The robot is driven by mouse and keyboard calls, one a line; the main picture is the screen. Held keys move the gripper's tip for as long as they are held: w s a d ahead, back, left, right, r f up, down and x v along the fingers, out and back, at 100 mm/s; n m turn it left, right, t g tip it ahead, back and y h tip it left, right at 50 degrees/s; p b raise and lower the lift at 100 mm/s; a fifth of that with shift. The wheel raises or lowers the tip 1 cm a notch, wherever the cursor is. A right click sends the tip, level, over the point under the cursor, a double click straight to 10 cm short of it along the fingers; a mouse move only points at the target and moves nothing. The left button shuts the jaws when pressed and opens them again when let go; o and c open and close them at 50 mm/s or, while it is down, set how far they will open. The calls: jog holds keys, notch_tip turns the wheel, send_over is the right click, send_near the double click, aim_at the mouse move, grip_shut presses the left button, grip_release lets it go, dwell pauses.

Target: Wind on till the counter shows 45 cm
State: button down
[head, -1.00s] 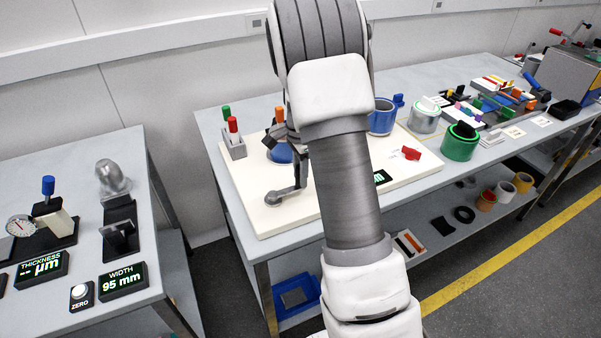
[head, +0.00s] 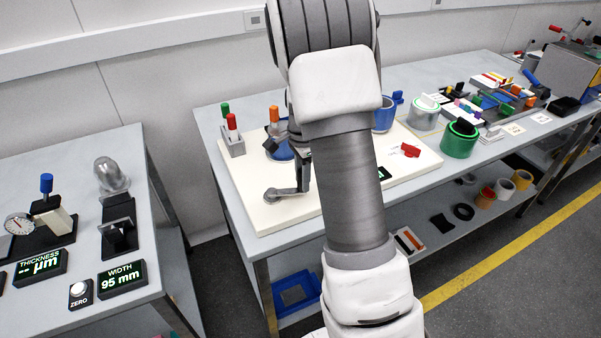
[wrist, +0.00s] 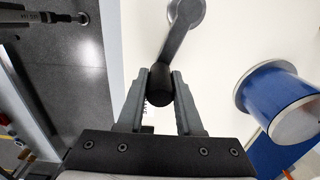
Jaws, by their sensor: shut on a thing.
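A grey crank (head: 287,192) sits at the front left of a cream board (head: 258,217); it also shows in the wrist view (wrist: 180,35). My gripper (wrist: 158,90) is shut on the crank's black knob (wrist: 160,75). In the head view my gripper (head: 298,160) is partly hidden by my arm. A blue reel (wrist: 275,90) stands to the right of the crank in the wrist view. A second blue reel (head: 383,116) is at the back of the board. The counter (head: 386,173) is mostly behind my arm, and I cannot read its digits.
A holder with red and green pens (head: 234,146) stands at the board's left edge. A red clip-like part (head: 410,150) lies at the board's right. Green (head: 460,141) and clear (head: 423,117) rolls stand beyond. A separate left bench carries a width display (head: 122,280).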

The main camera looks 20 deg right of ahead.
jog(key=shift+s+a, duration=0.15)
jog(key=shift+s, duration=0.15)
jog(key=shift+s+a, duration=1.05)
jog(key=shift+s, duration=0.3)
jog(key=shift+s+a+p, duration=0.2)
jog(key=shift+s+a, duration=0.2)
jog(key=shift+a, duration=0.35)
jog(key=shift+s+a+p, duration=0.15)
jog(key=shift+s+a, duration=0.2)
jog(key=shift+a, duration=0.35)
